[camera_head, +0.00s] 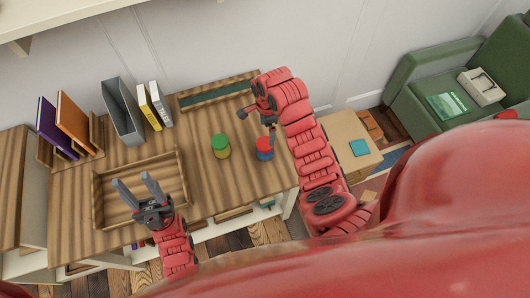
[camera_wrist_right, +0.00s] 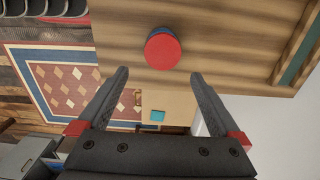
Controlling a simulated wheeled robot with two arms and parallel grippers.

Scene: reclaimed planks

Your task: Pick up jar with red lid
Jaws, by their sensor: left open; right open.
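The jar with the red lid (camera_head: 264,149) stands upright on the wooden desk near its right end; its body looks blue. In the right wrist view the red lid (camera_wrist_right: 162,51) is seen from above, ahead of and roughly centred between the fingertips. My right gripper (camera_head: 270,127) is just behind and above the jar in the head view, open and empty. It also shows in the right wrist view (camera_wrist_right: 160,73), with no finger around the jar. My left gripper (camera_head: 132,179) is open and empty above the wooden tray, far from the jar.
A jar with a green lid (camera_head: 221,147) stands left of the red-lidded one, with a gap between. A wooden tray (camera_head: 183,165), a grey file holder (camera_head: 123,112) and upright books (camera_head: 150,107) fill the desk's left and back. A long box (camera_head: 215,93) lies at the back.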

